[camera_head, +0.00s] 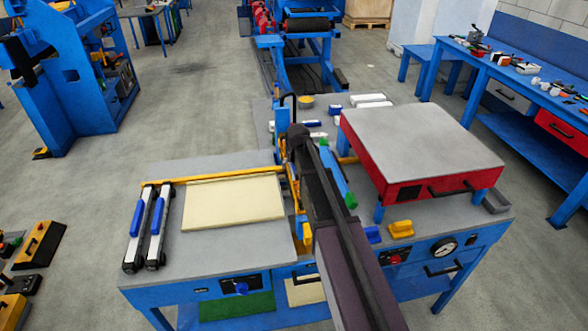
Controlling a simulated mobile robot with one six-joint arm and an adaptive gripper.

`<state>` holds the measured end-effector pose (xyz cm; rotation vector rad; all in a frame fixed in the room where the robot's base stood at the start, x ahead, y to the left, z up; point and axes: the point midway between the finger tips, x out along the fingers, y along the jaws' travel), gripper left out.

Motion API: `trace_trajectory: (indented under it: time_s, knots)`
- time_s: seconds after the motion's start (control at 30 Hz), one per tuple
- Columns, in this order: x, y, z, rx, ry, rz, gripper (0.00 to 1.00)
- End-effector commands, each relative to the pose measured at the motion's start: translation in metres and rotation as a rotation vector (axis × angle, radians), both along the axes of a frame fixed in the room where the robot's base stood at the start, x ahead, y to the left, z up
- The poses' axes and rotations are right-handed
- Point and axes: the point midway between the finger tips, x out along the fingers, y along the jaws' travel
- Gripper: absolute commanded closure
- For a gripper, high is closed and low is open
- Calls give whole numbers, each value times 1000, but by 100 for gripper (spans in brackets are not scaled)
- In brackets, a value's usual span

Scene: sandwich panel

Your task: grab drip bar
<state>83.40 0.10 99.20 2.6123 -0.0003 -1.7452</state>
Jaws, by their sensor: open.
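A long yellow bar (225,174) lies along the back edge of a pale cream panel (232,202) on the left half of the grey worktable (200,255). It looks like the drip bar, but no label confirms this. Its right end reaches yellow and blue parts partly hidden by my dark arm. My gripper (318,195) is at the end of this arm, over the middle of the table, right of the panel. It is open, but its fingers are mostly hidden and hard to tell from the dark parts around them. I see nothing held in it.
Two rollers with blue handles (146,225) lie left of the panel. A red press with a grey top (420,150) stands close on the right. A blue bar with green ends (337,178) and a yellow block (401,229) are nearby. The table's front-left area is clear.

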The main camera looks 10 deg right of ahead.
Motion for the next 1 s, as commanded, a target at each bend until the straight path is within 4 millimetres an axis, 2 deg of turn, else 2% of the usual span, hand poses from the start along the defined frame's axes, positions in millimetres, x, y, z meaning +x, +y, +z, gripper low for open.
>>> trace_trajectory:
  time_s: [0.33,0.37,0.63,1.0]
  knots:
    - [0,0,0,0,0,0,17]
    - [0,0,0,0,0,-1,20]
    - [0,-1,0,0,0,-1,100]
    - [0,-1,1,0,0,-1,100]
